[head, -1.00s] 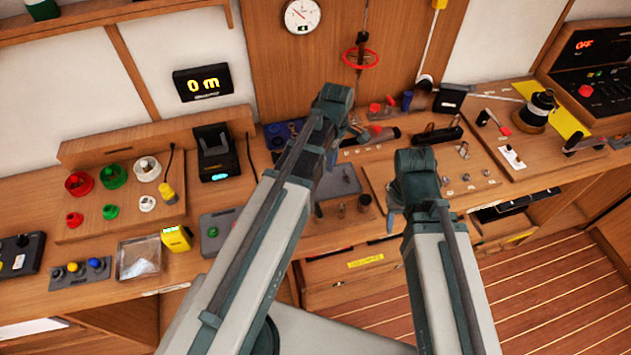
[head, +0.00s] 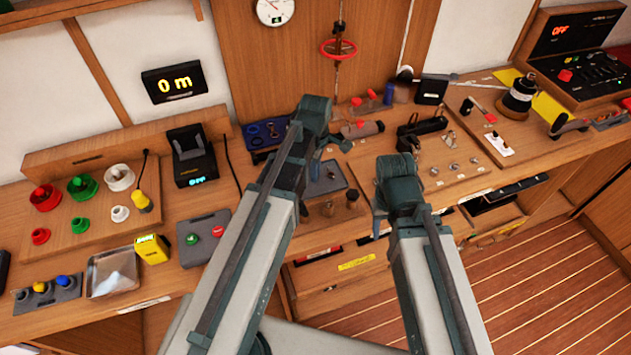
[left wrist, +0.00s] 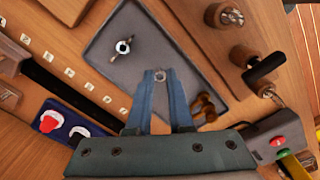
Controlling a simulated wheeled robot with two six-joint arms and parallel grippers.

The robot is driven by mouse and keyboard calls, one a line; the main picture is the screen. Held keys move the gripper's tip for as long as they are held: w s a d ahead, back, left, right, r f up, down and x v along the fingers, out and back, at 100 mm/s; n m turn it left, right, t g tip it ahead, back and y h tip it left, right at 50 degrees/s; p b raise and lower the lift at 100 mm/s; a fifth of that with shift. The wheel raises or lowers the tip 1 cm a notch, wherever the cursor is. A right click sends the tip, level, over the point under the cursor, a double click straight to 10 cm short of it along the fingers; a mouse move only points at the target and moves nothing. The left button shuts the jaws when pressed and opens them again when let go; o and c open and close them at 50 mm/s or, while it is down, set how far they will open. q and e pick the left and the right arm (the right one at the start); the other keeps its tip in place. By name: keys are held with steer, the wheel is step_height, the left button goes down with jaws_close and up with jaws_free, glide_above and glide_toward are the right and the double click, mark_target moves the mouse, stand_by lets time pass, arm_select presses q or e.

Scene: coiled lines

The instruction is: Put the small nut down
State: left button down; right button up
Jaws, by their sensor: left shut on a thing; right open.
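In the left wrist view my left gripper (left wrist: 160,76) is shut on a small metal nut (left wrist: 160,75) at its fingertips. It is over the grey tray (left wrist: 150,50); I cannot tell whether the nut touches it. A pale winged metal piece (left wrist: 123,46) lies on the tray, apart from the fingers. In the head view the left gripper (head: 337,146) is above the back of the grey tray (head: 338,182), and the nut is too small to make out. My right gripper (head: 377,224) is open near the bench's front edge, its fingers partly hidden by its wrist.
Brass pieces (left wrist: 205,105) are close right of the fingers in the left wrist view. A blue holder (left wrist: 68,125) is at lower left. In the head view a wooden board with metal fittings (head: 470,185) lies right of the tray. A red handwheel (head: 338,49) is behind.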

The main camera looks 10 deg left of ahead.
mark_target(315, 186)
arm_select(q)
steer(key=shift+f+b, duration=1.5)
steer(key=shift+f, duration=0.25)
steer(key=shift+f, duration=0.1)
steer(key=c, duration=0.8)
jaws_free()
step_height(315, 186, up, 12)
steer(key=p, duration=1.2)
steer(key=shift+s+d+r+m+y, duration=0.1)
steer(key=shift+s+d+m+y, duration=0.1)
steer(key=shift+s+d+m, duration=2.55)
steer(key=shift+s+d+r+m+y, duration=0.15)
steer(key=shift+s+d+m, duration=0.25)
steer(key=shift+s+m, duration=2.7)
steer(key=shift+s+d+f+m+y, duration=0.2)
steer(key=shift+s+d+m, duration=1.2)
steer(key=shift+m, duration=3.25)
